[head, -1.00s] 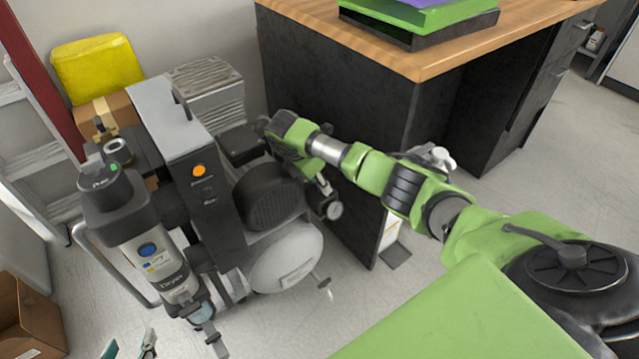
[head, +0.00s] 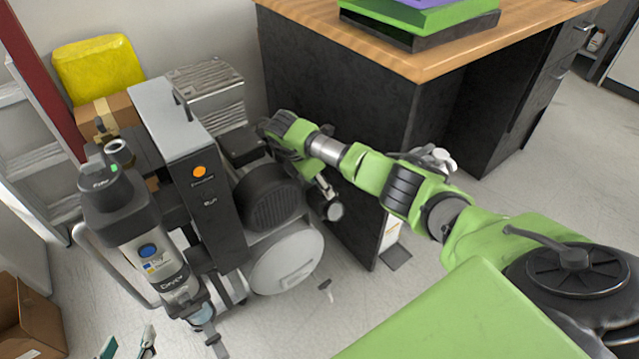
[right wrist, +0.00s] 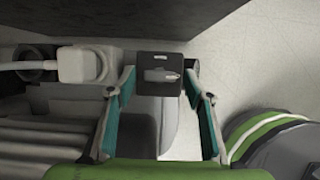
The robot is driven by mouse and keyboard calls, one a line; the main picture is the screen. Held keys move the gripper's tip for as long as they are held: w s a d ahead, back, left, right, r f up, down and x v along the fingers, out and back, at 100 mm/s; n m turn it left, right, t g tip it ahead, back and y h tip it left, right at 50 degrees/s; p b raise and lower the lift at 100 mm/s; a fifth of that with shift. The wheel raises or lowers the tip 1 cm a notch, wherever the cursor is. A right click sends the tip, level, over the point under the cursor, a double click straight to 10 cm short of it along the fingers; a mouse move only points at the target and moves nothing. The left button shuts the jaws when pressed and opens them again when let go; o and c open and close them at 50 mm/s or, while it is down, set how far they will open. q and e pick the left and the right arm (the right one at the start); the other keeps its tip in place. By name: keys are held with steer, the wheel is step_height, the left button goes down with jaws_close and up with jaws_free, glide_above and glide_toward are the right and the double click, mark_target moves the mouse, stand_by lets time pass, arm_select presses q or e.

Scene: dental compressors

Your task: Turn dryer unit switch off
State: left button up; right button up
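The compressor unit stands at left in the head view, with a grey-black housing (head: 205,190) and an orange round button (head: 199,171) on its front. A dark cylinder (head: 125,215) with a blue mark stands at its left. In the right wrist view, a black switch box (right wrist: 160,72) with a grey lever shows ahead. My right gripper (right wrist: 160,108) is open, its teal-lined fingers on either side below the box; I cannot tell if they touch it. The compressor hides its fingertips in the head view. My left gripper (head: 128,348) is open and empty at the bottom left edge.
A black desk (head: 340,130) with a wooden top stands close behind my right arm. A white plug (right wrist: 80,65) and cable lie left of the switch box. A cardboard box (head: 30,315) and a ladder (head: 35,150) are at left.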

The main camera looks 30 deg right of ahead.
steer(key=v, duration=1.2)
